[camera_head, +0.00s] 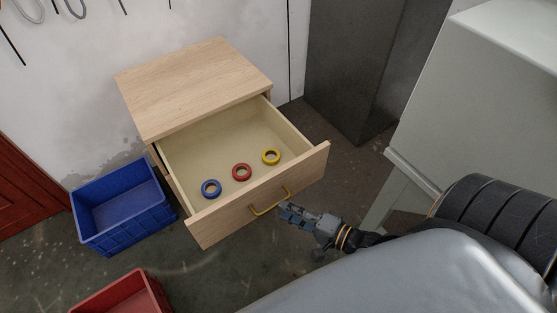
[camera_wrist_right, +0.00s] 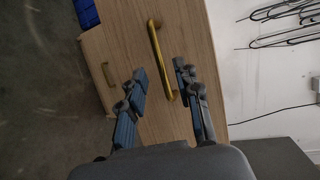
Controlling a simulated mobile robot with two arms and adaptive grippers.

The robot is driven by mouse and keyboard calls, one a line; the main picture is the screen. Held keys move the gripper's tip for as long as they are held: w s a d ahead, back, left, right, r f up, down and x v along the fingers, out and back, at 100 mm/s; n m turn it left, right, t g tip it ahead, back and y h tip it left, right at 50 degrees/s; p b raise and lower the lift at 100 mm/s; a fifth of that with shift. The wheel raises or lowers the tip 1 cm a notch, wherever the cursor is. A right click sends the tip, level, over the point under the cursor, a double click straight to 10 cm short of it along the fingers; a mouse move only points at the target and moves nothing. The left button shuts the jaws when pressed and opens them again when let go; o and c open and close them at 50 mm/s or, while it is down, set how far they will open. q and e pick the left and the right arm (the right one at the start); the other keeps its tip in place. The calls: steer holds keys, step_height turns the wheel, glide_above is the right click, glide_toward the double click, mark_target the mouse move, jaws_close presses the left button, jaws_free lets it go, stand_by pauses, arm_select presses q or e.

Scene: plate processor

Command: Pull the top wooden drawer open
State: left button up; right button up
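The top wooden drawer (camera_head: 228,219) is pulled well out of the light wooden cabinet (camera_head: 192,85). Blue (camera_head: 211,188), red (camera_head: 242,172) and yellow (camera_head: 271,156) rings lie inside it. Its brass handle (camera_head: 270,203) is on the front face. My right gripper (camera_head: 285,211) is close in front of the handle, near its right end. In the right wrist view the gripper (camera_wrist_right: 159,80) has its fingers apart, with part of the handle (camera_wrist_right: 158,52) showing between and beyond the tips; I cannot tell whether they touch. My left gripper is out of view.
A blue crate (camera_head: 122,232) stands on the floor left of the cabinet, and a red crate (camera_head: 128,297) is nearer. A dark metal cabinet (camera_head: 340,65) stands behind to the right. A lower drawer's handle (camera_wrist_right: 108,75) shows in the wrist view.

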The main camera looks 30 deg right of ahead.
steer(key=v, duration=0.2)
steer(key=shift+s+d+r, duration=0.1)
steer(key=shift+s+d, duration=0.05)
steer(key=shift+s, duration=0.1)
stand_by(0.4)
